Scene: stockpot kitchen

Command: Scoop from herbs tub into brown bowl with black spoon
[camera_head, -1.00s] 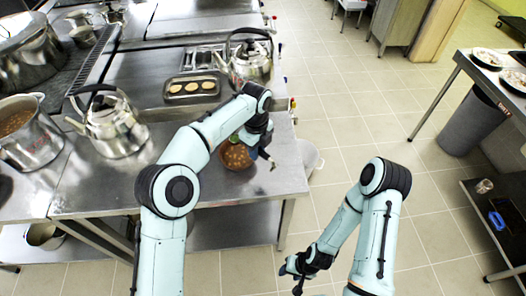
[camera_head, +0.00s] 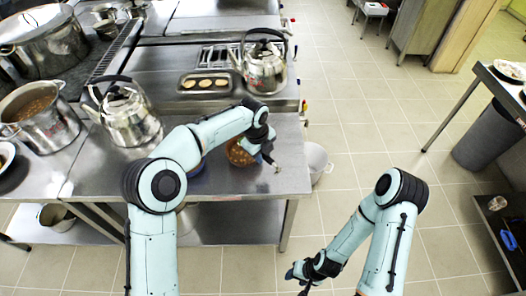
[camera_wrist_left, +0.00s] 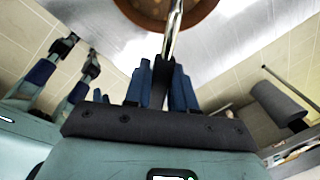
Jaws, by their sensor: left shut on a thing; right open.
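The brown bowl (camera_head: 238,154) stands on the steel counter near its front right, with reddish-brown food in it. My left gripper (camera_head: 266,150) is just right of the bowl, at its rim. The spoon's head is not clear. A blue-edged container (camera_head: 197,168) is mostly hidden behind my left arm; I cannot tell whether it is the herbs tub. My right gripper (camera_head: 306,276) is open and empty, low over the floor.
A kettle (camera_head: 128,115) stands left of my left arm, beside a large pot (camera_head: 40,115). Another kettle (camera_head: 264,68) and a tray with pale rounds (camera_head: 205,84) are at the back. A white bucket (camera_head: 317,160) stands beyond the counter's right edge.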

